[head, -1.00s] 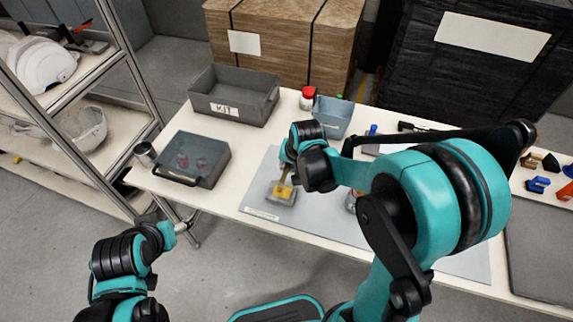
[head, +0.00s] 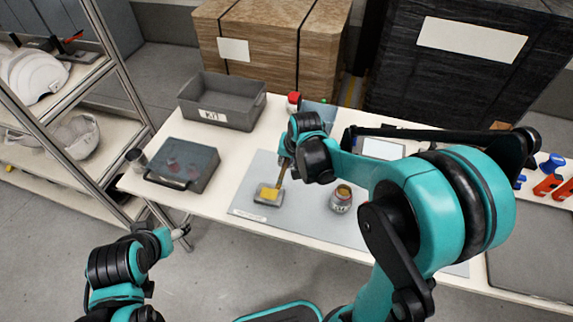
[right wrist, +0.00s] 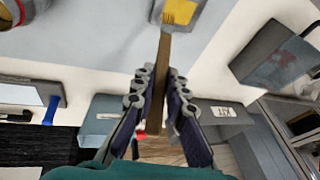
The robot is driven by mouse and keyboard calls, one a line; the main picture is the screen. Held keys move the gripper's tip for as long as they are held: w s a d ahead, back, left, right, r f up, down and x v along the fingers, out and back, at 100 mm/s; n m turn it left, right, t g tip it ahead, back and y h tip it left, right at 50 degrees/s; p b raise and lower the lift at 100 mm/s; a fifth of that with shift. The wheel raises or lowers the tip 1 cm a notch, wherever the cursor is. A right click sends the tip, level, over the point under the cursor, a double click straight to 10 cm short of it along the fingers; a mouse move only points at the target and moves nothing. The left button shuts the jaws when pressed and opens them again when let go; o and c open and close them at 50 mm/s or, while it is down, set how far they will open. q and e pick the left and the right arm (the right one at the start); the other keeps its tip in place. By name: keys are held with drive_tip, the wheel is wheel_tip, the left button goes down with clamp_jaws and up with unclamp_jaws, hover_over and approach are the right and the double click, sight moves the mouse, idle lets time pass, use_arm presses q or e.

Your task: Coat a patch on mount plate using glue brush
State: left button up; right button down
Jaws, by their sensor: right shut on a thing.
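The mount plate (head: 259,200) is a small grey metal block on the grey mat, with a yellow area (head: 269,192) on top. My right gripper (right wrist: 156,95) is shut on the brown handle of the glue brush (right wrist: 160,62). In the head view the brush (head: 281,177) slants down to the plate. Its tip is at the yellow area; I cannot separate bristles from coating or confirm contact. The plate is partly cut off in the right wrist view (right wrist: 201,10). An open tin (head: 341,202) with amber content stands right of the plate. My left gripper (head: 184,232) hangs off the table's front; its jaws are unclear.
The grey mat (head: 248,209) lies on the white table. A grey KIT bin (head: 221,100), a dark lidded case (head: 183,162) and a metal cup (head: 136,160) stand to the left. A blue bin (head: 320,117) and a red-capped container (head: 293,102) are behind my right gripper.

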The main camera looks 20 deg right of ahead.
drive_tip(key=shift+r+p, duration=0.95)
drive_tip(key=shift+r, duration=0.65)
